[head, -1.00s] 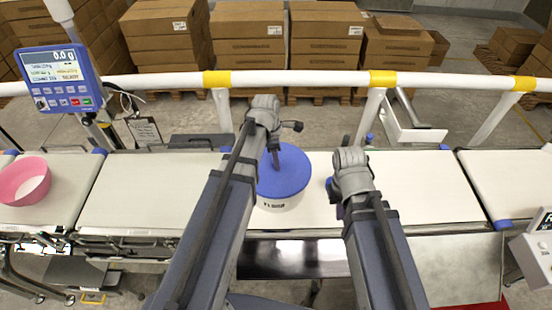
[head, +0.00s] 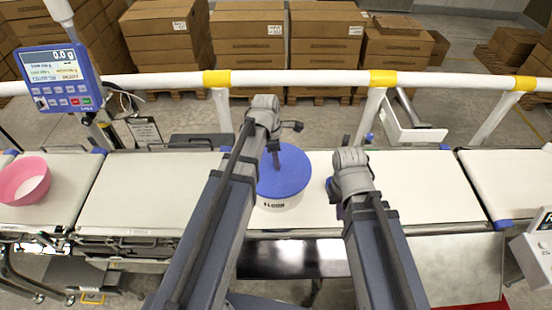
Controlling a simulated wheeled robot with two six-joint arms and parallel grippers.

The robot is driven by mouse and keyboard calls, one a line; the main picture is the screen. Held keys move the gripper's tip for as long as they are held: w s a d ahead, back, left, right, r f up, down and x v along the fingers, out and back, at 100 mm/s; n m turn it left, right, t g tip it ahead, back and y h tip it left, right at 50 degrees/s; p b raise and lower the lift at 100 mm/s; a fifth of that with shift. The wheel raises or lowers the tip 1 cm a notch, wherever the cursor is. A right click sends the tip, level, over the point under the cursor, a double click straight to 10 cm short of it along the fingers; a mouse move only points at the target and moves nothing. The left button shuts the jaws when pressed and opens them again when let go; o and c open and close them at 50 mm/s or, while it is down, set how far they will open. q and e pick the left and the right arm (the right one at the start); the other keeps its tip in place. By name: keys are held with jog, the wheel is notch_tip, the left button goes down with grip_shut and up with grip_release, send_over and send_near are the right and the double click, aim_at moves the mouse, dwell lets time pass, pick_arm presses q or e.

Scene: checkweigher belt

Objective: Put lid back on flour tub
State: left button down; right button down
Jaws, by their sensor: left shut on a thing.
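The flour tub (head: 283,203) is white with dark lettering and stands upright on the belt. Its blue lid (head: 288,177) lies on top of the tub and looks about level; whether it is pressed fully down I cannot tell. My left gripper (head: 275,158) is over the lid, shut on it near its upper left, with the fingertips partly hidden by my own wrist. My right gripper (head: 338,205) is just right of the tub, pointing down by the belt; its fingers are mostly hidden behind my wrist, so its opening does not show.
A pink bowl (head: 24,182) sits on the left belt. A blue display panel (head: 60,78) stands at the upper left. A white rail (head: 310,79) with yellow bands runs behind the belt. The belt (head: 420,180) right of my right arm is clear.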

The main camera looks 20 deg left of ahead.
dwell(0.8)
pick_arm(q)
jog(key=shift+c, duration=1.9)
grip_release()
jog(key=shift+o, duration=0.3)
jog(key=o, duration=0.3)
jog(key=shift+r+p, duration=3.5)
jog(key=shift+p, duration=0.05)
